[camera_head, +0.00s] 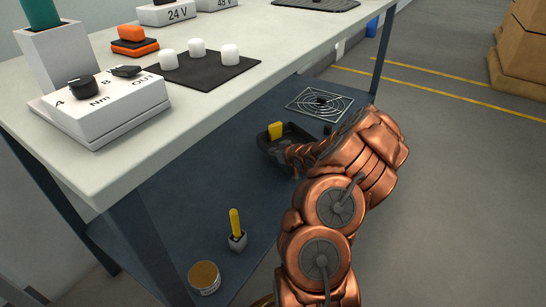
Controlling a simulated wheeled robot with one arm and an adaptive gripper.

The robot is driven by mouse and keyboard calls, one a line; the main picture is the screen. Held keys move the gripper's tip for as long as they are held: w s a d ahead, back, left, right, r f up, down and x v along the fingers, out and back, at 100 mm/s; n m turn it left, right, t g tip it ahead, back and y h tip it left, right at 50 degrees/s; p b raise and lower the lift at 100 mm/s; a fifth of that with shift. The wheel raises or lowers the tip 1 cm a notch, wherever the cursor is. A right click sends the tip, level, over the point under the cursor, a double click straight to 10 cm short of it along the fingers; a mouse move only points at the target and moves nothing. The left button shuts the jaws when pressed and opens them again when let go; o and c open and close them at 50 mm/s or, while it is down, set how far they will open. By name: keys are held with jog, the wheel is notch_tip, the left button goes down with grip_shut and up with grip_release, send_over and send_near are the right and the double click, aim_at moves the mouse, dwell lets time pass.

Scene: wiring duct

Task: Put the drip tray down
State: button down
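A dark, shallow tray (266,153), which looks like the drip tray, is over the lower blue-grey shelf (190,190), below the upper worktop. A yellow block (275,130) shows at its back left side. My copper-coloured arm comes up from the bottom and bends left towards the tray. My gripper (297,155) is at the tray's right side, dark and small in the picture. Its fingertips are hard to make out, so I cannot tell whether they are closed on the tray's edge. I cannot tell whether the tray rests on the shelf or is just above it.
On the lower shelf a round-patterned grille (320,102) lies behind the tray. A yellow-handled tool in a small holder (237,232) and a round tin (204,277) stand in front. The white worktop (120,50) overhangs the shelf, with a leg (382,52) at the right.

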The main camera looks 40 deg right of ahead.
jog(key=shift+w+d+f, duration=0.1)
jog(key=shift+w+d, duration=0.65)
jog(key=shift+w, duration=0.25)
jog(key=shift+w+f+b, duration=0.15)
jog(key=shift+f+b, duration=0.05)
jog(key=shift+b, duration=0.1)
jog(key=shift+f+b, duration=1.1)
jog(key=shift+f, duration=0.4)
jog(key=shift+f, duration=0.15)
jog(key=c, duration=1.3)
grip_release()
jog(key=shift+f, duration=0.1)
